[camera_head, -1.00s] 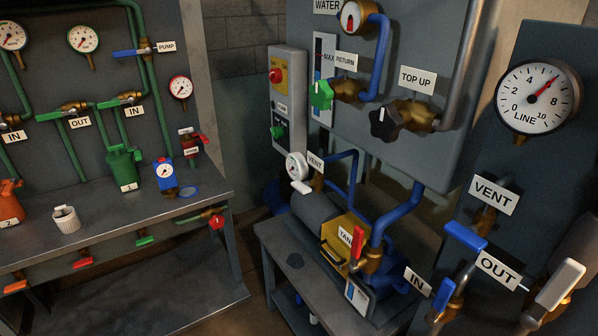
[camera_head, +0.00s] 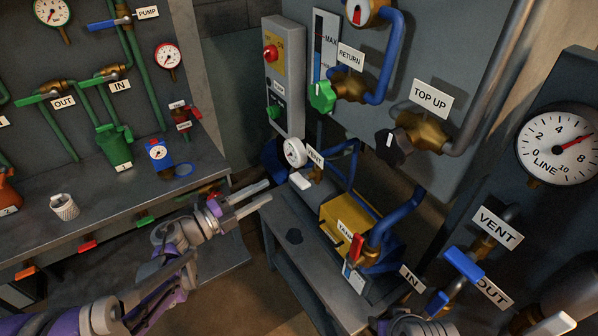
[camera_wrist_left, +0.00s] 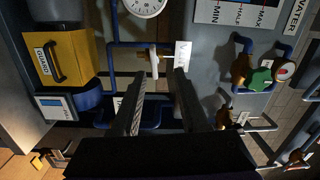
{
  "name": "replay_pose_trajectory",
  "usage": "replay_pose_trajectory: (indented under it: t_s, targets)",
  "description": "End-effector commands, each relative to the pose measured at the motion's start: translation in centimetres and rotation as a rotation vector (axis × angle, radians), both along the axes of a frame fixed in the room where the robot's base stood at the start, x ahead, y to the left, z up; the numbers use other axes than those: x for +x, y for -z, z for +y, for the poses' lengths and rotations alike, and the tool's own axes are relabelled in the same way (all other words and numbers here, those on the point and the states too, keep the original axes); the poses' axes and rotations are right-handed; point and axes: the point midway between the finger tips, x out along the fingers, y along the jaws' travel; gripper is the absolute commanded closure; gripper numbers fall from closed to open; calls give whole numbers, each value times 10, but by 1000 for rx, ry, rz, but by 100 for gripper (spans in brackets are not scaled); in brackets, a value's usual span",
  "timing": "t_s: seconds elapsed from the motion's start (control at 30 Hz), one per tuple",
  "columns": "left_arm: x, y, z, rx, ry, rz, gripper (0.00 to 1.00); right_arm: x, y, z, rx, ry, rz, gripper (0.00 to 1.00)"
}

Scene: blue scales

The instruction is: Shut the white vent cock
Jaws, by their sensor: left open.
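The white vent cock (camera_head: 300,181) has a short white lever on a brass body, below a small white gauge (camera_head: 295,152) and beside a VENT label (camera_head: 315,157). In the left wrist view, the white lever (camera_wrist_left: 153,60) stands just beyond the fingertips, roughly between them, with its label (camera_wrist_left: 183,54) to the right. My left gripper (camera_head: 268,192) is open and empty, to the left of the cock in the head view. Its two fingers (camera_wrist_left: 160,76) also show in the left wrist view, apart from the lever.
A yellow box (camera_head: 343,218) and blue pipes stand right of and below the cock. A red-handled valve (camera_head: 356,247) is near the box. A second VENT label (camera_head: 497,228) hangs by a blue lever (camera_head: 464,264) at right. A grey bench (camera_head: 120,205) is at left.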

Motion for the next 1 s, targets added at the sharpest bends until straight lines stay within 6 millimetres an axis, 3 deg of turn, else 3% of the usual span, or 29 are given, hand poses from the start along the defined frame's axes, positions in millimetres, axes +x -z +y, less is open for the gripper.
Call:
replay_pose_trajectory:
  t_s: [0.23,0.7,1.0]
  targets:
    - [0,9,-14,35,67,-1,56,2,-6,0,0,0,-3,56]
    - [46,7,-82,34,64,-2,56,6,-21,0,0,0,-12,56]
    - [54,8,-94,33,62,-1,56,7,-24,0,0,0,-13,56]
